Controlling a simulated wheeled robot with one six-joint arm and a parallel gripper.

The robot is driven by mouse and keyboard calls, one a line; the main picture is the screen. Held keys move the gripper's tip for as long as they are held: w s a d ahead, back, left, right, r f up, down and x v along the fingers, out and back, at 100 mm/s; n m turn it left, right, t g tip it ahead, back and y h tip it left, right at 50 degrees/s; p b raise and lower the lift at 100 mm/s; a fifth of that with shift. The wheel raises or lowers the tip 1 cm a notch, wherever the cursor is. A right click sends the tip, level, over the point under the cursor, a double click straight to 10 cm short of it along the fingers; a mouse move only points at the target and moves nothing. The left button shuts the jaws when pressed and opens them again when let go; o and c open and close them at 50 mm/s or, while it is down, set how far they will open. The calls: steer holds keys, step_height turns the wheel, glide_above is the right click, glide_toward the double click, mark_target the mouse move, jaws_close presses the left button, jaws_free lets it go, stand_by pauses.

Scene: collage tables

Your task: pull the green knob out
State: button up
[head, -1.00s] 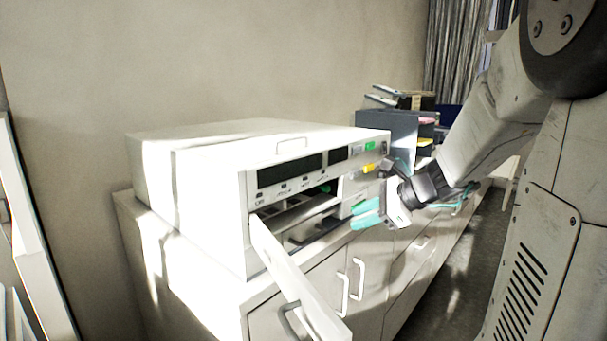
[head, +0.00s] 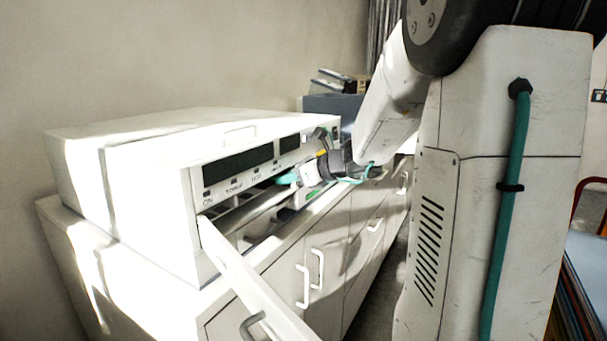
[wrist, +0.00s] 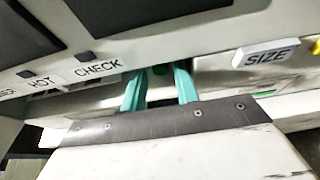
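The white machine (head: 150,165) stands on a white cabinet, its front panel facing right. In the wrist view, a small dark green round piece (wrist: 159,70), which looks like the green knob, shows between my gripper's teal fingertips (wrist: 162,77). The fingers are apart, one on each side, with a gap visible beside it. I cannot tell how deep they reach around it. In the head view my gripper (head: 287,179) is at the machine's front, below the dark displays, and hides the knob. Another green patch (head: 313,193) shows lower on the front.
A long white flap or drawer front (head: 250,285) sticks out from the machine's lower left. A yellow piece (wrist: 316,46) sits right of the SIZE label (wrist: 264,54). White cabinet doors (head: 318,268) with handles are below. Dark boxes (head: 330,104) stand behind.

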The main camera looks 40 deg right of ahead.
steer(key=shift+w+a+f, duration=0.15)
steer(key=shift+w, duration=0.25)
steer(key=shift+c, duration=0.2)
jaws_close()
steer(key=shift+s, duration=0.2)
steer(key=shift+s+d, duration=0.35)
steer(key=shift+s, duration=0.35)
steer(key=shift+s+d, duration=0.3)
steer(key=shift+s, duration=0.35)
steer(key=shift+o, duration=1.7)
jaws_free()
